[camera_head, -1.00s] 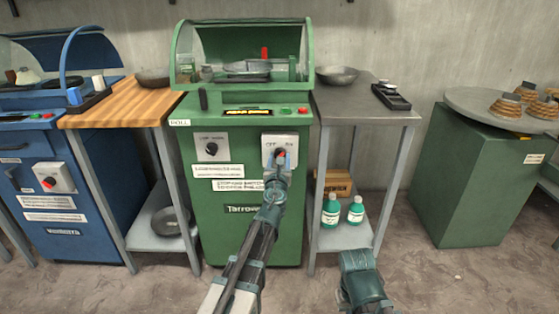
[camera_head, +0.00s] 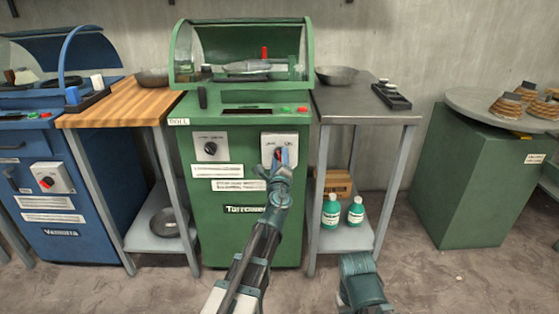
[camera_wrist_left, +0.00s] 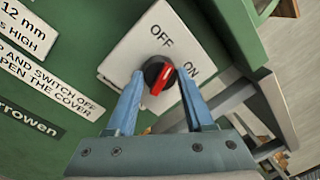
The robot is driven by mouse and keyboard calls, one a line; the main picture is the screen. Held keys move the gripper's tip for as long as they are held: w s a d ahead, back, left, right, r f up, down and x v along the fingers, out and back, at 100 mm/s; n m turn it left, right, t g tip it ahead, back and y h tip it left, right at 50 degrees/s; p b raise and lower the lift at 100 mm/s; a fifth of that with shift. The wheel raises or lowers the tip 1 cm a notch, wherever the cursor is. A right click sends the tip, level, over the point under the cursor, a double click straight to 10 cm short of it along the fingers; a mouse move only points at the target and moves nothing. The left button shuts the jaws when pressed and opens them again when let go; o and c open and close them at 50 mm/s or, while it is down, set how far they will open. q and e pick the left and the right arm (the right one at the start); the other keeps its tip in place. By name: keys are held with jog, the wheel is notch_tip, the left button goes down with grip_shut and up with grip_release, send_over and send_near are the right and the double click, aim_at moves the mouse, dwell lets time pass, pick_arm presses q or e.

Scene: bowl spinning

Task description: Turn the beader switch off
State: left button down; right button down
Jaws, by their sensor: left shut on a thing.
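The beader switch (camera_wrist_left: 158,75) is a black round knob with a red bar on a white plate (camera_wrist_left: 125,62) marked OFF and ON. The plate also shows on the green machine's front in the head view (camera_head: 266,141). My left gripper (camera_wrist_left: 160,80) is shut on the knob, one blue finger on each side, and partly hides it in the head view (camera_head: 279,160). In the wrist view the red bar slants from upper right to lower left, its upper end between the two words. The green machine (camera_head: 235,225) has a dark display (camera_head: 247,111). My right gripper is out of view.
A second black knob (camera_head: 211,148) sits left on the green front. A wooden-topped table (camera_head: 125,103) and a grey table (camera_head: 350,108) flank the machine. A blue machine (camera_head: 55,195) stands left, a green cabinet (camera_head: 470,190) right. The floor in front is open.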

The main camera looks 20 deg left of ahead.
pick_arm(q)
jog(key=n, duration=0.5)
jog(key=shift+d+y, duration=0.1)
jog(key=shift+y, duration=0.2)
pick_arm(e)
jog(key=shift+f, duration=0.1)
pick_arm(q)
jog(key=shift+n, duration=0.5)
jog(key=shift+c, duration=1.4)
grip_release()
